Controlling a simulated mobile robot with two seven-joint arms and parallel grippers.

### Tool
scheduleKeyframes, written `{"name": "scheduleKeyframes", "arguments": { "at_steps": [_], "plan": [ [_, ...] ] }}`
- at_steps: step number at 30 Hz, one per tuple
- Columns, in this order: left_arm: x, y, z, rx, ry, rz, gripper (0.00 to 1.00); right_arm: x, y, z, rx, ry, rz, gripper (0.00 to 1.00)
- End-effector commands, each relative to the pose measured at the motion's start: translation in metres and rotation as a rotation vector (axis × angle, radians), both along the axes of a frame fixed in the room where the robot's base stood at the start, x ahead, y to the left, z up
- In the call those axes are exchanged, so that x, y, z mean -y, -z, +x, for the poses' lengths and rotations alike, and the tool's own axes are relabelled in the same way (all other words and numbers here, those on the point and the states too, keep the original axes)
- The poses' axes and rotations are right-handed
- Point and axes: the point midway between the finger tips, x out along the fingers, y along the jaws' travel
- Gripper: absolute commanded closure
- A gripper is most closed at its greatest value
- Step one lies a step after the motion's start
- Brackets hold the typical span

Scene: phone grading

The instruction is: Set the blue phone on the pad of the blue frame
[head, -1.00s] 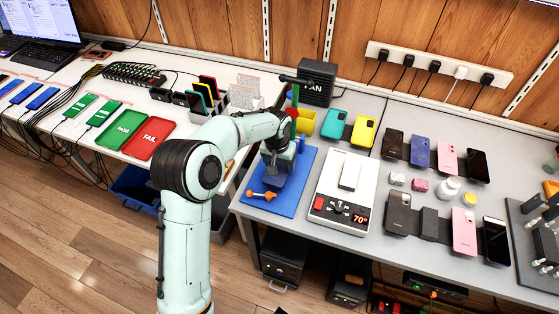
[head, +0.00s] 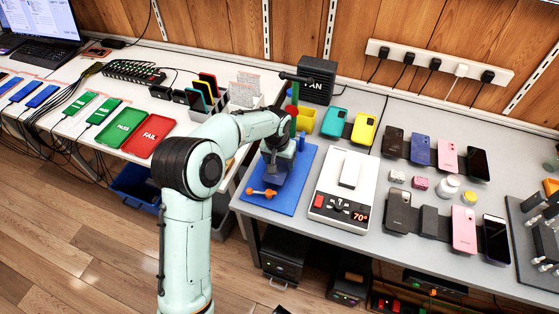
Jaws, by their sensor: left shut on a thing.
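The blue frame (head: 301,183) lies on the grey table, a flat blue plate with an orange clamp handle (head: 262,193) at its front. My left gripper (head: 277,160) is over the middle of this frame, pointing down. It is shut on a slim bluish-grey thing (head: 271,176), which looks like the blue phone; the gripper partly covers it. I cannot tell whether it touches the pad, which is largely hidden. Another blue phone (head: 420,152) lies in the back row on the right. My right gripper is not in view.
A black fan box (head: 316,82), yellow bin (head: 305,118) and two coloured phones are behind. More phones fill the right. Green and red trays (head: 152,137) lie on the left table.

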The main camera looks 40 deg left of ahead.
Motion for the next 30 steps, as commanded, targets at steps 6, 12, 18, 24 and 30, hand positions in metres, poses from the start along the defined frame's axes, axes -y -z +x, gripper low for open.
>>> {"name": "scheduleKeyframes", "arguments": {
  "at_steps": [6,12,18,24,30],
  "plan": [
    [0.0002,-0.0003,0.0003,0.001,0.001,0.000,0.61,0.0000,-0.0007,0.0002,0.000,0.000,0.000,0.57],
    [0.0002,-0.0002,0.0003,0.001,0.000,0.000,0.61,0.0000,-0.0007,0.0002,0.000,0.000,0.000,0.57],
    [0.0002,0.0020,0.0003,0.000,0.001,0.000,0.61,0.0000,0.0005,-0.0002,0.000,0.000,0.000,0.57],
    [0.0004,0.0055,0.0004,0.001,0.001,0.000,0.61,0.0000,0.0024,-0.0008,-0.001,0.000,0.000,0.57],
    [0.0003,0.0057,0.0004,0.001,0.001,0.000,0.61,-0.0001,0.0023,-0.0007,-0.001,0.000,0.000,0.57]
  ]
}}
